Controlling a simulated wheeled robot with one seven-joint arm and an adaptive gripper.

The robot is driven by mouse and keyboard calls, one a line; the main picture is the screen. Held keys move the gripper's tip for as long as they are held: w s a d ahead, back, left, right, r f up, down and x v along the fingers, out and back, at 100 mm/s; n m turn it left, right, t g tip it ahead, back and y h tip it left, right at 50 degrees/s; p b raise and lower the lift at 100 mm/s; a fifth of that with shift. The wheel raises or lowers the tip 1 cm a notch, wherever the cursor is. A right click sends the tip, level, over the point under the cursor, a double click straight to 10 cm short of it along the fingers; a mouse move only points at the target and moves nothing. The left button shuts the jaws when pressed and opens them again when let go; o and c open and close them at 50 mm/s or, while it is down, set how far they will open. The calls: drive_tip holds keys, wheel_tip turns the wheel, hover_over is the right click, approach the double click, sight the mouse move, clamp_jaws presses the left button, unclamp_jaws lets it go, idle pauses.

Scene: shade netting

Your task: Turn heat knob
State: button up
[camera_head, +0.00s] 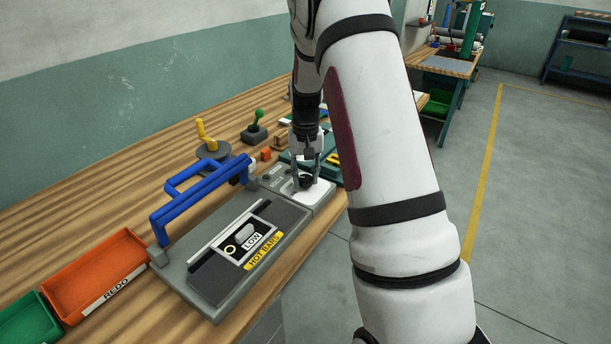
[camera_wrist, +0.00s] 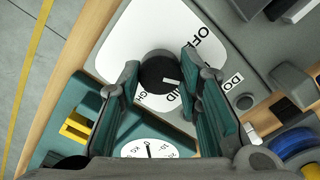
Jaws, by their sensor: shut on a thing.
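The heat knob (camera_wrist: 157,72) is a round black knob on a white dial plate (camera_wrist: 140,38) marked OFF, what reads as MID, and a partly hidden HIGH. Its white pointer line is toward MID. In the head view the knob (camera_head: 306,182) sits on the grey control box at the sealer's far end. My gripper (camera_wrist: 161,66) points down over it, one finger on each side, shut on the knob. It also shows in the head view (camera_head: 305,170). The fingers cover part of the plate's lettering.
The sealer (camera_head: 205,262) has a blue handle (camera_head: 200,195), a LOW label and a HOT BARS label. Orange (camera_head: 95,272) and green (camera_head: 28,320) bins stand at the left. A yellow lever (camera_head: 205,135) and green-knobbed lever (camera_head: 257,122) stand behind. A dial gauge (camera_wrist: 150,149) is near the fingers.

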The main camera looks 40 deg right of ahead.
sight(306, 177)
drive_tip(key=o, duration=1.1)
drive_tip(key=shift+o, duration=0.2)
drive_tip(key=shift+r, duration=0.1)
wheel_tip(306, 177, up, 12)
